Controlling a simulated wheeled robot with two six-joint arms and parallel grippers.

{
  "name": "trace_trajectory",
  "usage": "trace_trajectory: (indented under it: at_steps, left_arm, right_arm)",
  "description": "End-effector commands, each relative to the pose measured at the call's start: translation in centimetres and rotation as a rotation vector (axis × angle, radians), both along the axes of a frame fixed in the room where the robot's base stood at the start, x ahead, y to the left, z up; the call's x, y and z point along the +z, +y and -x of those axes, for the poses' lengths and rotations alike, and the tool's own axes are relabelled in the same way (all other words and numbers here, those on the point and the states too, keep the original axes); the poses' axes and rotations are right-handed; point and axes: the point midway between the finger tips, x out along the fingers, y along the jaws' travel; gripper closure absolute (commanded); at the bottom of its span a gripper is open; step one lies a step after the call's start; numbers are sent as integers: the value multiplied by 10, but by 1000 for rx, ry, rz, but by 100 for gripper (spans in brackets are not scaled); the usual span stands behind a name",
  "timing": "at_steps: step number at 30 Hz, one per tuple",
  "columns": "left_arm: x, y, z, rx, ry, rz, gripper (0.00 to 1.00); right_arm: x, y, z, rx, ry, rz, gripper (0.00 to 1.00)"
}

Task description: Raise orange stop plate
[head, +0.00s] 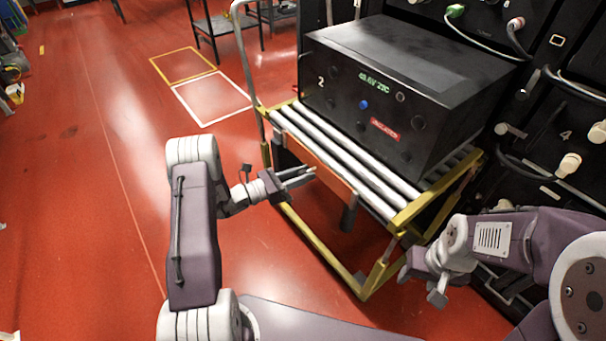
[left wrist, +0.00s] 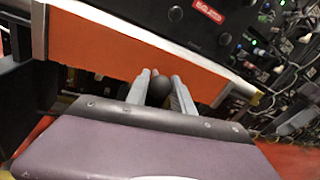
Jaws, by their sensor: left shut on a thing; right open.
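The orange stop plate (head: 333,172) runs along the near side of the roller cart, beside the rollers. In the left wrist view the plate (left wrist: 105,42) is a long flat orange strip along a pale metal rail. A dark round knob (left wrist: 158,91) shows in front of the plate. My left gripper (head: 312,173) reaches the plate from the left; in the left wrist view its two fingers (left wrist: 160,88) are closed around the knob. My right gripper (head: 420,280) is open and empty at the cart's lower right, away from the plate.
A black battery box (head: 390,85) marked 2 sits on the rollers (head: 350,165) behind the plate. The cart's yellow frame (head: 325,247) stands below. A black rack (head: 555,110) with cables is at the right. Red floor (head: 80,190) is clear at the left.

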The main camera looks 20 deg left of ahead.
Motion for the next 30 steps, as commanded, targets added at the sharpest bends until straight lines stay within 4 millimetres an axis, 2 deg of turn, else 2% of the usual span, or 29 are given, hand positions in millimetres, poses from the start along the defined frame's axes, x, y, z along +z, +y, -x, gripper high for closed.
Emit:
trace_trajectory:
  at_steps: [23, 26, 30]
  left_arm:
    - [1, 0, 0, 0, 1, -1, 100]
    - [11, 0, 0, 0, 0, 0, 100]
    - [39, 0, 0, 0, -2, 1, 100]
  right_arm:
    - [1, 0, 0, 0, 0, 0, 48]
    - [11, 0, 0, 0, 0, 0, 48]
    - [36, 0, 0, 0, 0, 0, 48]
